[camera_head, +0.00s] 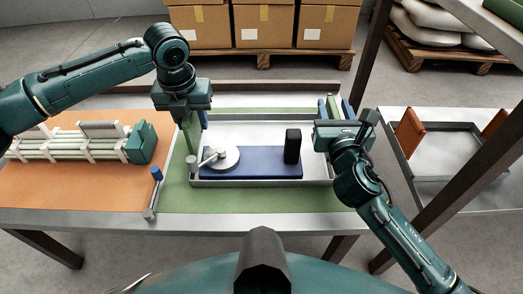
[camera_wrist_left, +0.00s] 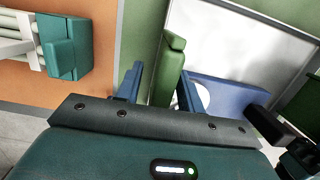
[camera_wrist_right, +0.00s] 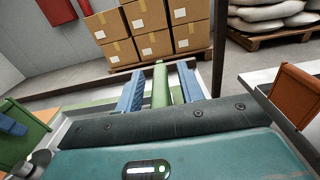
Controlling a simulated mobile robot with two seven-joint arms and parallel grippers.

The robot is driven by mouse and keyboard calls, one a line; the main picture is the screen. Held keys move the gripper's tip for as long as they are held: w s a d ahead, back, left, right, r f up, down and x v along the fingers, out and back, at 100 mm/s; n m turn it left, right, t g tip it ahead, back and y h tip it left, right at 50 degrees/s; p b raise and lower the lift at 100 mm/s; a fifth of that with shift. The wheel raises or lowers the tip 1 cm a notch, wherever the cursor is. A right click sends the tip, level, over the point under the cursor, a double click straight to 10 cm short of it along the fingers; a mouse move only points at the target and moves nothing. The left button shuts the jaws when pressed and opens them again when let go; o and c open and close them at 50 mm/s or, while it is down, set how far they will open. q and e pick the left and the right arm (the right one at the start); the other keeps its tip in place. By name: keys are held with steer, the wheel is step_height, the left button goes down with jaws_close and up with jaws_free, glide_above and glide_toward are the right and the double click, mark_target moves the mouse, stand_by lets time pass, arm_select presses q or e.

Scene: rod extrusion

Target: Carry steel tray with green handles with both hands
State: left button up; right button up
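The steel tray (camera_head: 262,134) sits on a green mat in the middle of the table. It holds a blue block (camera_head: 252,164), a grey disc (camera_head: 225,158) and an upright black block (camera_head: 292,145). My left gripper (camera_head: 193,122) is at the tray's left green handle (camera_wrist_left: 171,72). In the left wrist view its blue fingers (camera_wrist_left: 156,88) are apart, with the handle between them and a gap on one side. My right gripper (camera_head: 334,108) is at the right green handle (camera_wrist_right: 160,86). Its fingers (camera_wrist_right: 160,84) stand apart on both sides of the handle, with visible gaps.
A rack of pale green rods (camera_head: 80,143) lies on an orange mat at left. A small post with a blue top (camera_head: 156,174) stands near the front. A second tray with orange handles (camera_head: 409,131) is at right, behind a dark diagonal post (camera_head: 450,195). Cardboard boxes (camera_head: 262,25) stand behind.

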arm_select(q)
steer(key=r, duration=0.4)
steer(key=s+r, duration=0.1)
steer(key=r, duration=0.6)
steer(key=shift+s+r, duration=0.35)
steer(key=shift+s, duration=0.05)
arm_select(e)
steer(key=shift+r, duration=0.1)
step_height(320, 180, up, 10)
steer(key=shift+f, duration=0.1)
